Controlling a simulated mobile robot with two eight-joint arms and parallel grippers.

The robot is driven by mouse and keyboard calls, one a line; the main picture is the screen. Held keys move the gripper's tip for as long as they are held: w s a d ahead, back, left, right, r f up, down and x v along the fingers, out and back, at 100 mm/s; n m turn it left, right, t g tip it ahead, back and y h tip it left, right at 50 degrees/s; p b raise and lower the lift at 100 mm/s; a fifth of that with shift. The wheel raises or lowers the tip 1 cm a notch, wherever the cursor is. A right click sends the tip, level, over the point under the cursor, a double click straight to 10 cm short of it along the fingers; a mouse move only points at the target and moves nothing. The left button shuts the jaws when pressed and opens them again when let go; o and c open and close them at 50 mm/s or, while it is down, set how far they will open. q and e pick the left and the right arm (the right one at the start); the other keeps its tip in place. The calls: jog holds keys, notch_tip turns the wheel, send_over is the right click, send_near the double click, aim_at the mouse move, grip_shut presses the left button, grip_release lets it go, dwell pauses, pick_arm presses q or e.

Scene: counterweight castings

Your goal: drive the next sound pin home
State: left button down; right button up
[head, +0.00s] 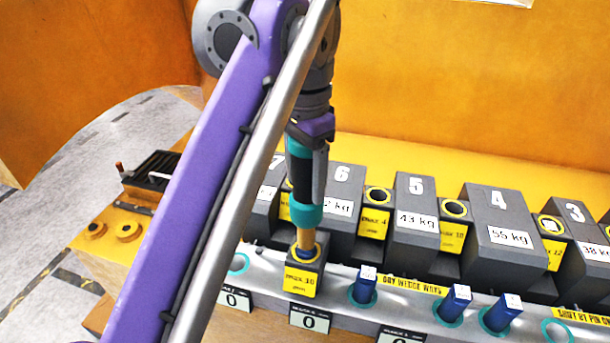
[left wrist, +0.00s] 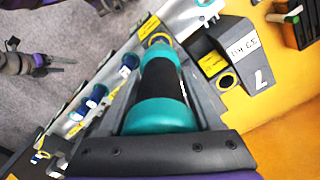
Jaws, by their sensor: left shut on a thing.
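My left gripper (head: 306,178) is shut on an upright teal and black tool (head: 308,215). The tool's tan lower end points down into the top of a dark block with a yellow "MAX 10" label (head: 302,282). A bit of blue shows around that end; whether a pin is inside is hidden. The tool also fills the middle of the left wrist view (left wrist: 165,90). Blue pins with white tags stand tilted in teal-ringed holes in the grey rail: one pin (head: 362,287), another (head: 455,304) and a third (head: 502,314). My right gripper (left wrist: 62,62) seems open and empty in the left wrist view.
Dark numbered castings, such as casting 5 (head: 415,205) and casting 4 (head: 500,230), stand behind the rail, with yellow-labelled blocks between them. An empty teal ring (head: 238,264) lies left of the tool. A black slotted rack (head: 152,172) stands at the left end.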

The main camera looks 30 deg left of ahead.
aim_at(305, 148)
pick_arm(q)
jog(key=shift+f+b, duration=0.4)
jog(key=shift+f, duration=0.9)
pick_arm(e)
jog(key=shift+s+f, duration=0.3)
jog(key=shift+f, duration=0.3)
pick_arm(q)
notch_tip(305, 148, up, 8)
jog(key=p, duration=0.4)
jog(key=shift+r, duration=0.1)
jog(key=shift+w+r, duration=0.15)
jog(key=shift+r, duration=0.5)
jog(key=shift+s+r, duration=0.3)
pick_arm(e)
jog(key=w+r, duration=0.3)
jog(key=r, duration=0.3)
jog(key=shift+w+r+t, duration=0.15)
jog(key=shift+r+t, duration=0.05)
jog(key=shift+t, duration=0.1)
pick_arm(q)
jog(key=shift+w, duration=0.15)
